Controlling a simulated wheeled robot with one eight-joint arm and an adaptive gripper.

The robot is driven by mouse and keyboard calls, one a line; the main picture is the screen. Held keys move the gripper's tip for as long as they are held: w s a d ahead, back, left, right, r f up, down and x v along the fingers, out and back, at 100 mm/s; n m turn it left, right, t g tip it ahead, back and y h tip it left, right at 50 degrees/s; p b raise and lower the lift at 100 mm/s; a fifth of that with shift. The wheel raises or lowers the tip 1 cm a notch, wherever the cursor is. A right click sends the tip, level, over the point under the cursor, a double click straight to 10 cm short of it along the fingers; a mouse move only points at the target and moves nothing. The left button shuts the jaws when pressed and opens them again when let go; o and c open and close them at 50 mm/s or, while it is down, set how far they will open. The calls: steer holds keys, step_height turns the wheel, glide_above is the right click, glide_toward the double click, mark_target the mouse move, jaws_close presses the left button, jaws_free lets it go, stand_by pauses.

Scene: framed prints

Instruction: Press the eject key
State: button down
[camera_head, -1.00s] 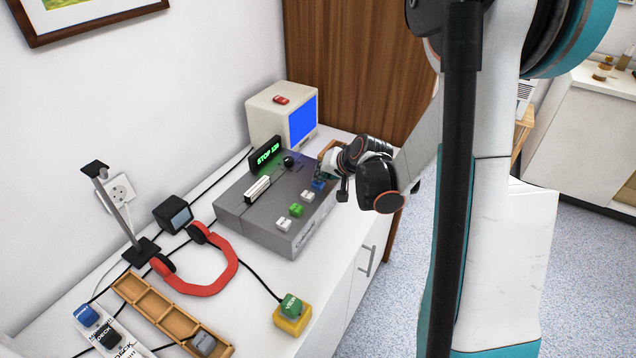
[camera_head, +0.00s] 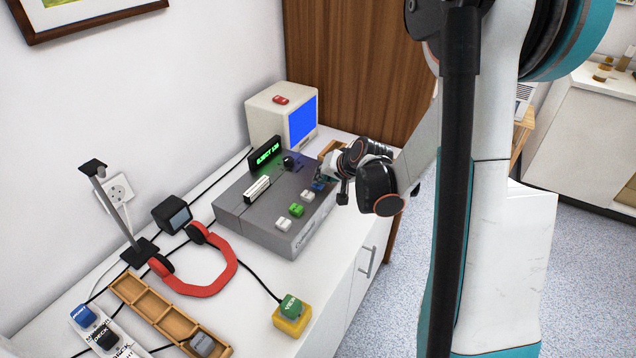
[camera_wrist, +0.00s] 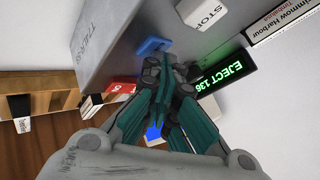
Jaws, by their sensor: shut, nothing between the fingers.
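The grey deck (camera_head: 235,208) sits on the white counter with a row of keys along its front: white, green (camera_head: 297,209), white (camera_head: 308,196) and blue (camera_head: 318,186). The blue key (camera_wrist: 152,46) shows in the wrist view; I read no label on it. The white key beside it (camera_wrist: 202,13) reads STOP. My gripper (camera_head: 322,175) is shut and empty, its tips (camera_wrist: 168,66) right at the blue key's edge; I cannot tell whether they touch it. The display (camera_head: 266,155) reads EJECT 136 in green.
A monitor (camera_head: 265,117) with a blue screen stands behind the deck. Red headphones (camera_head: 222,278), a wooden tray (camera_head: 150,303) and a yellow block with a green key (camera_head: 292,316) lie at the front left. A wooden panel (camera_head: 350,70) rises behind.

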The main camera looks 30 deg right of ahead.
steer(key=shift+r, duration=0.15)
steer(key=shift+r+p, duration=0.9)
steer(key=shift+r, duration=0.2)
step_height(320, 180, up, 5)
steer(key=p, duration=0.3)
stand_by(0.9)
